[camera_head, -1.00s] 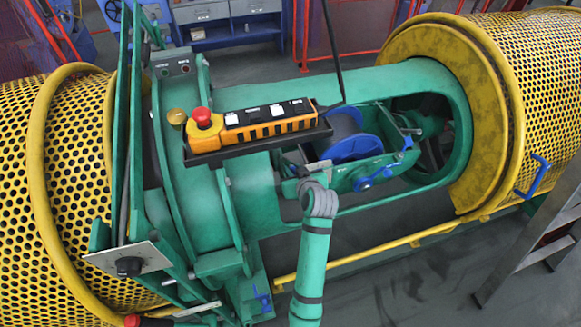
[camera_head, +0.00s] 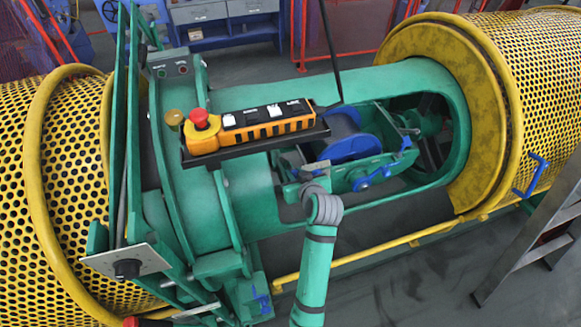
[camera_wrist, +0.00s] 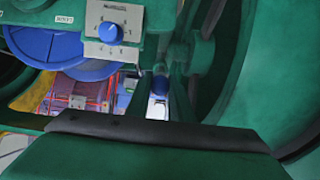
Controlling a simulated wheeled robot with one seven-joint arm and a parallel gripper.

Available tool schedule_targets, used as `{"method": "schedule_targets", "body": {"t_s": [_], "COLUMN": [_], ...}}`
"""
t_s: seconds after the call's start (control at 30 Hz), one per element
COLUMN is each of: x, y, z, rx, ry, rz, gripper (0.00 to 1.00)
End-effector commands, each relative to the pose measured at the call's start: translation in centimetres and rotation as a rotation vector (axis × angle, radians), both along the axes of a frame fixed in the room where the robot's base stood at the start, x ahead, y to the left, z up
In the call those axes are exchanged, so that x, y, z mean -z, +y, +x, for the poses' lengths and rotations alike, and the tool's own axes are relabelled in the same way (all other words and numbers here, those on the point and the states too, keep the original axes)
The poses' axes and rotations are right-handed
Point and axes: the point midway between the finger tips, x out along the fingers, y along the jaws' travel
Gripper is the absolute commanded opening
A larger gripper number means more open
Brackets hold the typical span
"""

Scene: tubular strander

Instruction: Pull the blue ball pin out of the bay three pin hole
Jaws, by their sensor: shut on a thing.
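In the wrist view a small round blue ball (camera_wrist: 160,84), which looks like the ball pin's head, sits at the middle beside the green frame. The dark front edge of my gripper (camera_wrist: 160,128) spans the lower part of that view. My gripper is shut on the pin; its fingertips are hard to make out. In the head view my gripper (camera_head: 316,168) is at the near side of the green cradle in the middle opening. The pin cannot be picked out there, and the pin hole is hidden in both views.
A white plate with a blue knob (camera_wrist: 109,32) is close above left in the wrist view, by a blue reel (camera_wrist: 45,48). In the head view an orange control box (camera_head: 255,127) hangs left of the opening. A yellow rail (camera_head: 375,252) runs below.

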Motion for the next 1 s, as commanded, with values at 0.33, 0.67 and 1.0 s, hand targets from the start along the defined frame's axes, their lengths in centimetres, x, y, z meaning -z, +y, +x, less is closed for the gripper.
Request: {"method": "schedule_targets", "body": {"t_s": [0.33,0.67,1.0], "x": [-0.6,-0.9,-1.0], "y": [-0.3,-0.8,-0.8], "z": [-1.0,-1.3,-1.4], "rx": [0.001,0.006,0.006], "ry": [-0.001,0.0,0.0], "rz": [-0.002,-0.001,-0.001], "gripper": [0.0,0.0,0.0]}}
